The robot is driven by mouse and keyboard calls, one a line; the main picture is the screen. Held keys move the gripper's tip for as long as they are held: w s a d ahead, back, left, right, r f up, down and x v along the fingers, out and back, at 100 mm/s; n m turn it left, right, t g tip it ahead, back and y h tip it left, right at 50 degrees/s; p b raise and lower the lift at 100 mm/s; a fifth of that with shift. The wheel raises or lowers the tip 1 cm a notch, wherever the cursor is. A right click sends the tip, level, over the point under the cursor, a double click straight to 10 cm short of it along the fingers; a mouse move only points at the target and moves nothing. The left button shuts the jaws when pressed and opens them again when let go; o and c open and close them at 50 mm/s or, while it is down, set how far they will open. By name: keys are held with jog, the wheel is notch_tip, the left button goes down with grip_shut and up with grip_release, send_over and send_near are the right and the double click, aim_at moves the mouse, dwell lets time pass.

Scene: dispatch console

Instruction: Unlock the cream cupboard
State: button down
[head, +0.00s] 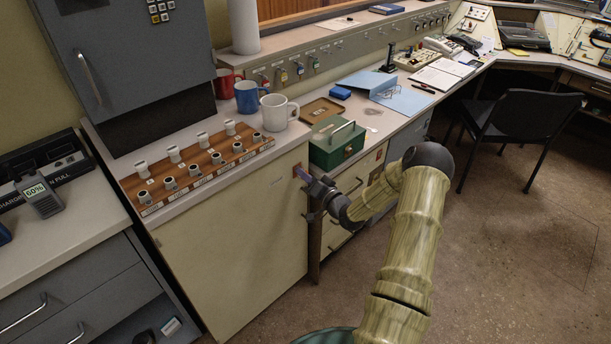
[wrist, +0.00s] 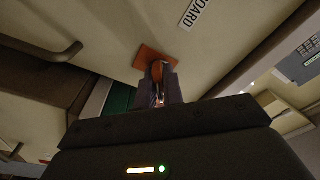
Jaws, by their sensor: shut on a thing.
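The cream cupboard (head: 235,245) stands under the worktop, its front door closed. My gripper (head: 307,176) is at the upper right corner of that front. In the wrist view an orange-brown lock plate (wrist: 146,54) is on the cream face, right at my fingertips (wrist: 160,80). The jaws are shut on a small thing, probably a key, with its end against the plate. The fingers hide most of it, so I cannot tell how deep it sits or how it is turned.
A wooden rack (head: 205,165) and several mugs (head: 279,112) stand on top of the cupboard. A green cash box (head: 336,143) sits to the right, above cream drawers (head: 347,205). Several tagged keys (head: 283,75) hang behind. A black chair (head: 525,118) stands on open floor.

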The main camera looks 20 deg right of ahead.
jog(key=shift+w+a+r+m+p, duration=0.1)
jog(key=shift+m+p, duration=0.2)
jog(key=shift+m, duration=0.5)
jog(key=shift+a+r+m+p, duration=0.1)
jog(key=shift+m+p, duration=0.15)
jog(key=shift+m, duration=0.55)
jog(key=shift+r+m+p, duration=0.1)
jog(key=shift+m+p, duration=0.35)
jog(key=shift+m, duration=1.15)
jog(key=shift+m+g+h+p, duration=0.3)
jog(key=shift+m+p, duration=0.2)
jog(key=shift+m, duration=1.1)
